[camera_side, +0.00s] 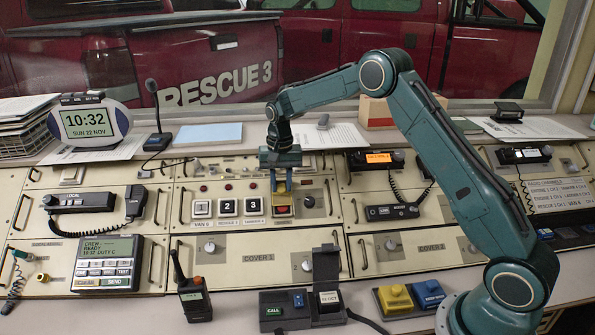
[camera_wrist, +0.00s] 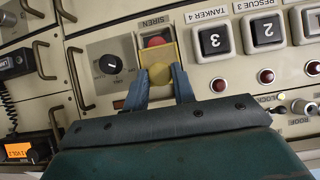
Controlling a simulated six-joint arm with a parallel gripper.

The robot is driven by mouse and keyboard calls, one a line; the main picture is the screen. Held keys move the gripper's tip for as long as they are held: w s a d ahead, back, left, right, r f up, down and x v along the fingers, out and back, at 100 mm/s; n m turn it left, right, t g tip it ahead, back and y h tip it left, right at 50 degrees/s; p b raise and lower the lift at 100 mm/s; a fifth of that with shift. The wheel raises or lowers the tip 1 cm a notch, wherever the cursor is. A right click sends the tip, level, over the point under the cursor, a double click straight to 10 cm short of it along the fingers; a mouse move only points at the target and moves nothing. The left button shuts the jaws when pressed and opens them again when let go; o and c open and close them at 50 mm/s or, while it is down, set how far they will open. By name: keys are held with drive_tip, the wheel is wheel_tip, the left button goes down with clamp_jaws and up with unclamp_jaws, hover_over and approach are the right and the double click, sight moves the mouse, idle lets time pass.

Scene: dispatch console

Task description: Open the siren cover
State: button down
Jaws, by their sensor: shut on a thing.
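The siren cover (camera_wrist: 162,52) is a yellow-edged guard around a red button (camera_wrist: 154,41), below the SIREN label in the wrist view. In the side view the siren cover (camera_side: 282,187) shows as yellow between my fingers, with the red button (camera_side: 283,209) just below it. My gripper (camera_wrist: 160,76) is shut on the yellow part of the cover, one blue-grey finger on each side. In the side view my gripper (camera_side: 281,182) points down at the panel. The exact angle of the cover is hard to tell, and its gripped edge is partly hidden by the fingers.
Numbered square buttons (camera_side: 228,207) stand close to the left of the siren in the side view. A rotary knob (camera_side: 309,201) is close to its right. The COVER 1 panel (camera_side: 260,262) lies in front.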

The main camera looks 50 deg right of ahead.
drive_tip(key=shift+w+d+r, duration=0.55)
drive_tip(key=shift+w+d, duration=0.05)
drive_tip(key=c, duration=1.1)
unclamp_jaws()
drive_tip(key=shift+c, duration=0.2)
drive_tip(key=shift+r, duration=0.1)
wheel_tip(320, 180, up, 14)
drive_tip(key=shift+f, duration=0.2)
